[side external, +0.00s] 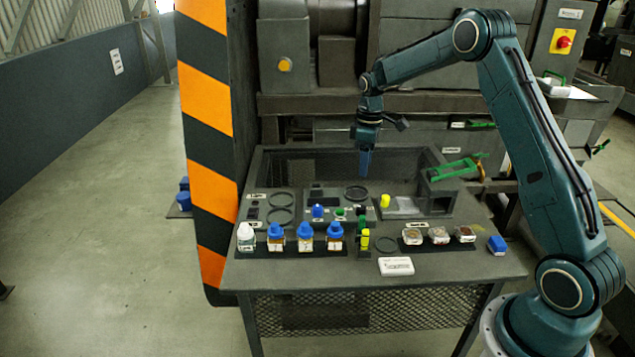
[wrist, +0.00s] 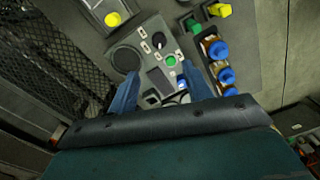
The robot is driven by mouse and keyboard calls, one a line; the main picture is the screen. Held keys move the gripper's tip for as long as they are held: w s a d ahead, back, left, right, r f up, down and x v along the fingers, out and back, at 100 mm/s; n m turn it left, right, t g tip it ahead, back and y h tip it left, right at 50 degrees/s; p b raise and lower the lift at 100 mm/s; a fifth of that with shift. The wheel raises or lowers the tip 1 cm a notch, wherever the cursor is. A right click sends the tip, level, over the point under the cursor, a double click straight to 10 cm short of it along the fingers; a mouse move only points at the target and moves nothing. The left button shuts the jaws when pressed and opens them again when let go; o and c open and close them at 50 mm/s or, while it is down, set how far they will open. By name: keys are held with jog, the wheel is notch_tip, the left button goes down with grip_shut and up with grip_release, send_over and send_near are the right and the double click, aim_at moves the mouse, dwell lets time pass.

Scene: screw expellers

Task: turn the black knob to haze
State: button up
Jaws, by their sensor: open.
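The black knob (wrist: 152,42) sits on a grey instrument panel (wrist: 141,73), with small white labels around it that are too small to read. In the side view the knob (side external: 361,210) is a small dark shape on the panel's right part. A green button (wrist: 171,60) and a small dark display (wrist: 160,78) are beside it. My gripper (side external: 365,170) hangs above the back of the panel, fingers down, apart from the knob. In the wrist view my gripper (wrist: 161,75) has its two blue fingers spread and empty, with the knob beyond the fingertips.
Blue-capped bottles (side external: 305,238) stand in a row at the front. A blue item (side external: 318,211) is on the panel. A yellow-topped item (side external: 385,201) is right of it. A green-handled part (side external: 455,168) is at right. Mesh (wrist: 55,70) borders the table's back.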

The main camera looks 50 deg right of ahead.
aim_at(362, 207)
jog(key=shift+f, duration=0.25)
jog(key=f, duration=1.3)
jog(key=shift+s+a+f, duration=0.1)
jog(key=shift+a+f, duration=0.1)
jog(key=shift+f, duration=0.1)
jog(key=c, duration=1)
